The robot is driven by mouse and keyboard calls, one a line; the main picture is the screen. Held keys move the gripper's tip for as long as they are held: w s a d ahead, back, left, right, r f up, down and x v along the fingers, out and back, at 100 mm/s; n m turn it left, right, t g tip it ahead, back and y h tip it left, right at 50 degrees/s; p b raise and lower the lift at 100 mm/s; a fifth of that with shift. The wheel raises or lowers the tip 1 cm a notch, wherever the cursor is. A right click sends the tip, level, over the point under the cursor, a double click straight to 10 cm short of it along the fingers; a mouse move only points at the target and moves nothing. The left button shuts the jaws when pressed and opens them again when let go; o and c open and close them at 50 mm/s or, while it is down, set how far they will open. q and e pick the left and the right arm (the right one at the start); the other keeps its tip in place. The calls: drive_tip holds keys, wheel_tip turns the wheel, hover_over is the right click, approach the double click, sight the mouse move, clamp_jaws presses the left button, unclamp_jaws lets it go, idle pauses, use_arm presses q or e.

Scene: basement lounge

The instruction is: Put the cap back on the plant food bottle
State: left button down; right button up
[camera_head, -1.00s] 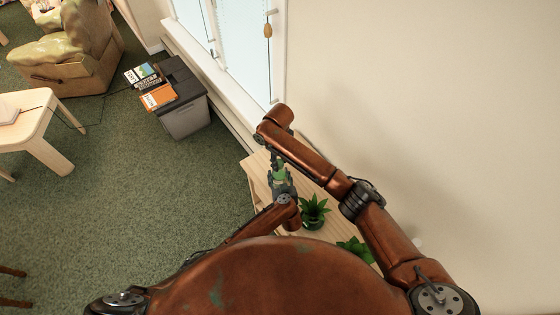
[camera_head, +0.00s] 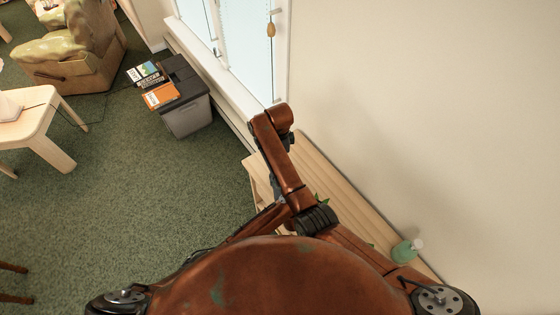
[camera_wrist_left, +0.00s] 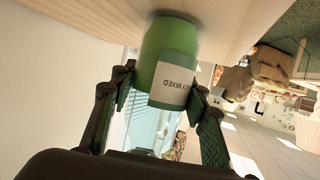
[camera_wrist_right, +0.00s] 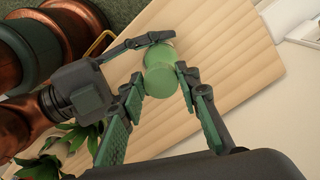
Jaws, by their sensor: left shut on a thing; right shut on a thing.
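The green plant food bottle (camera_wrist_left: 170,50) with a pale printed label stands on the wooden table, and the left wrist view shows it upside down. My left gripper (camera_wrist_left: 160,77) is shut around its labelled part. In the right wrist view a round green cap (camera_wrist_right: 160,82) is seen end-on from above, over the bottle. My right gripper (camera_wrist_right: 161,77) is shut on the cap's sides, above my left gripper's fingers. How well the cap sits on the bottle's neck cannot be told. In the head view my right arm hides the bottle and the cap.
The light wooden table (camera_head: 330,180) stands along the wall and window. Plant leaves (camera_wrist_right: 80,135) are close beside the grippers. A grey bin with books (camera_head: 185,100) stands on the carpet.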

use_arm(q)
drive_tip(key=shift+f, duration=0.1)
use_arm(e)
drive_tip(key=o, duration=0.8)
drive_tip(key=shift+d, duration=0.1)
wheel_tip(320, 180, up, 8)
drive_tip(key=shift+f, duration=0.2)
use_arm(q)
drive_tip(key=c, duration=1)
unclamp_jaws()
drive_tip(key=shift+c, duration=0.2)
drive_tip(key=v, duration=1.2)
